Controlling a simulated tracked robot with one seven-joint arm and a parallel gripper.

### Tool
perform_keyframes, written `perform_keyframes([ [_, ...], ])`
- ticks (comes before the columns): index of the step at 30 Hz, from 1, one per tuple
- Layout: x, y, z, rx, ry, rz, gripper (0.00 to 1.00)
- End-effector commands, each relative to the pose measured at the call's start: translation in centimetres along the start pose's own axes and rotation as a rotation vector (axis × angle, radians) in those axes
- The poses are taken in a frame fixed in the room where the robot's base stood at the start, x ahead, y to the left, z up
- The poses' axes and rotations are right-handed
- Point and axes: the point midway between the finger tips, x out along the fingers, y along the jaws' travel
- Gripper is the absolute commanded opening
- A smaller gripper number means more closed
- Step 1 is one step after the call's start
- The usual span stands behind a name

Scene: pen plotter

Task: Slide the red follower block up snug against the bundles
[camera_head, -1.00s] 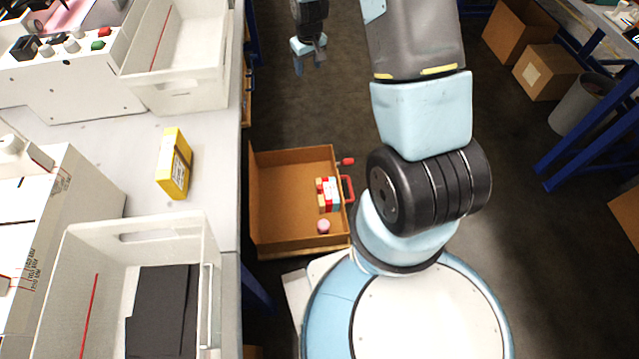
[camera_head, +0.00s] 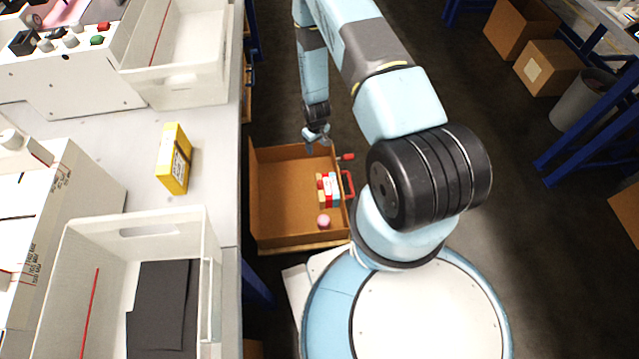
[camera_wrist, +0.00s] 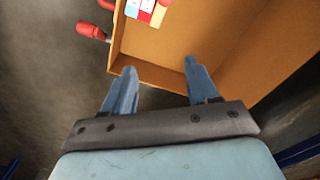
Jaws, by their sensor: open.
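An open brown drawer (camera_head: 280,225) holds a small cluster of red, white, light-blue and tan pieces (camera_head: 331,186) against its right side. The red pieces are too small to tell the follower block from the bundles. In the wrist view part of the cluster (camera_wrist: 146,9) shows at the top edge, cut off by the frame. My gripper (camera_head: 318,148) is open and empty, above the drawer's far edge. In the wrist view my gripper (camera_wrist: 158,68) has its fingers apart over the drawer wall, with the cluster well ahead of them.
A pink ball (camera_head: 324,221) lies in the drawer near the cluster. A red handle (camera_head: 349,185) and a red knob (camera_head: 348,157) stick out on the drawer's right side. The worktop (camera_head: 215,160) with a yellow box (camera_head: 174,158) borders the left. The drawer's left half is clear.

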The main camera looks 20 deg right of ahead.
Motion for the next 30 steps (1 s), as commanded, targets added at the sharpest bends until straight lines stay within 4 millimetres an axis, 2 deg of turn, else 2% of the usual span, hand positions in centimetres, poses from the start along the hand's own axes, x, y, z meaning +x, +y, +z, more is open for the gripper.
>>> perform_keyframes([
  [1,1.7,-0.4,1.1,-0.006,-0.011,-0.005,0.59],
  [3,3.6,-0.8,2.2,-0.012,-0.018,-0.009,0.59],
  [6,5.5,-1.3,3.4,-0.020,-0.025,-0.013,0.59],
  [10,7.1,-1.7,4.5,-0.026,-0.031,-0.016,0.59],
  [20,9.8,-2.0,5.0,-0.029,-0.033,-0.018,0.59],
  [30,14.9,-2.0,5.1,-0.029,-0.033,-0.018,0.59],
])
